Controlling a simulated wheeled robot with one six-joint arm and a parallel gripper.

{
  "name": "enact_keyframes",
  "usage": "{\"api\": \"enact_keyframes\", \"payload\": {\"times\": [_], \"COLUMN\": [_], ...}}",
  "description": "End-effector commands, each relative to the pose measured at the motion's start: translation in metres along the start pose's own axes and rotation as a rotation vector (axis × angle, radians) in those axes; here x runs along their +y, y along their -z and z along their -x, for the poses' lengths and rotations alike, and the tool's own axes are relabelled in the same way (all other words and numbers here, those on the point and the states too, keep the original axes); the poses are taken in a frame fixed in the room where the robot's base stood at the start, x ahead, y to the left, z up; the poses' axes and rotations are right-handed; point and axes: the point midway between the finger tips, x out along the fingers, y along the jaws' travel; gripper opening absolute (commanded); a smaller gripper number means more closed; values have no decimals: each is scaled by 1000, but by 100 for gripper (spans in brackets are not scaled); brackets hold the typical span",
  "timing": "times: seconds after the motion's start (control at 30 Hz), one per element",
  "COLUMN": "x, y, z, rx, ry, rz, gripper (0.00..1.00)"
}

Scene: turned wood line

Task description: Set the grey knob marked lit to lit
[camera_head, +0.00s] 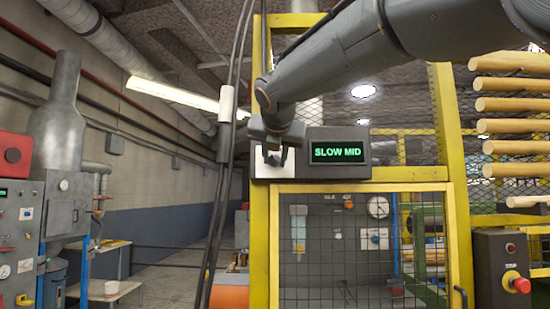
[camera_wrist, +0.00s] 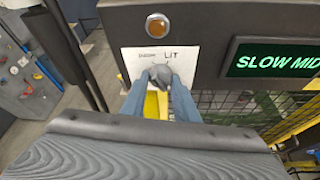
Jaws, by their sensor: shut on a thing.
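The grey knob (camera_wrist: 160,74) sits on a white plate (camera_wrist: 130,62) in the wrist view. The word LIT is printed above it to the right, and a smaller word, too small to read surely, is above it to the left. My gripper (camera_wrist: 160,84) is shut on the knob, one finger on each side. Which mark the knob points to is hard to tell. In the head view my gripper (camera_head: 276,152) is in front of the plate (camera_head: 268,171) and covers the knob.
An amber lamp (camera_wrist: 158,25) is above the plate. A dark display (camera_head: 339,152) reading SLOW MID is to the right. A yellow frame (camera_head: 260,230) holds a mesh guard below. Cables (camera_head: 222,170) hang left of it. A red stop button (camera_head: 520,285) is at lower right.

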Motion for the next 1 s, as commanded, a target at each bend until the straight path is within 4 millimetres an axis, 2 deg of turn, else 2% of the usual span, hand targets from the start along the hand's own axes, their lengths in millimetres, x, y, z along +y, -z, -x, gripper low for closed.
{"api": "enact_keyframes", "payload": {"times": [0.27, 0.7, 1.0], "x": [-2, -5, -6], "y": [0, 2, 5], "z": [1, -1, -3], "rx": [2, 1, -1], "ry": [-65, -223, -299], "rz": [-162, -546, -720], "gripper": [5, 5, 5]}}
